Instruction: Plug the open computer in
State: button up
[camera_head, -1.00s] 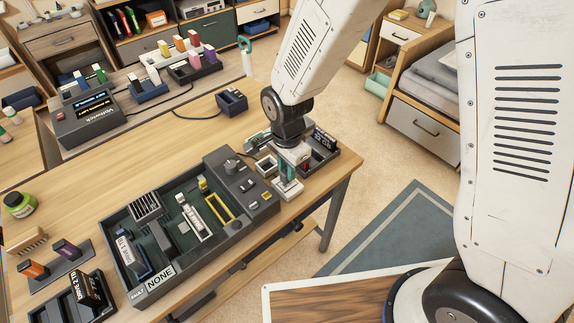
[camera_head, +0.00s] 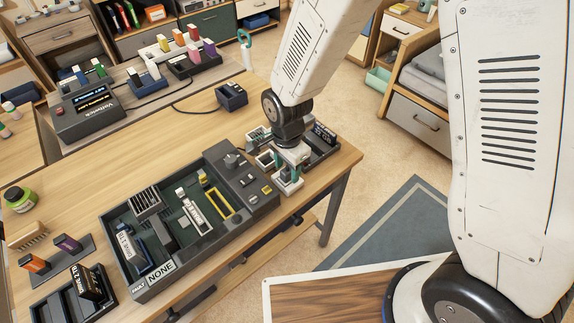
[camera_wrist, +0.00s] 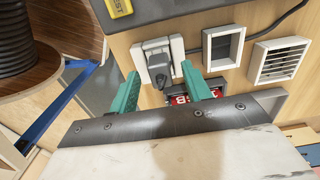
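The open computer is a dark grey case (camera_head: 125,278) with its top open, lying on the wooden table in the head view. Its front label reads FAULT NONE. My gripper (camera_head: 288,180) points down beside the case's right end, near the table's edge. In the wrist view its two teal fingers (camera_wrist: 160,72) are apart. A dark grey plug (camera_wrist: 158,68) sits in a white-framed holder between and just beyond the fingertips. I see no clear contact with it. A black cord (camera_wrist: 272,28) runs in from the upper right.
A part with a red label (camera_wrist: 180,98) shows between the fingers. A dark display box (camera_head: 88,112) stands at the back. The table's middle (camera_head: 150,150) is clear.

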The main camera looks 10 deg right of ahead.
aim_at(287, 170)
notch_tip(287, 170, up, 8)
jog(key=shift+f, duration=0.1)
dwell(0.4)
dwell(0.5)
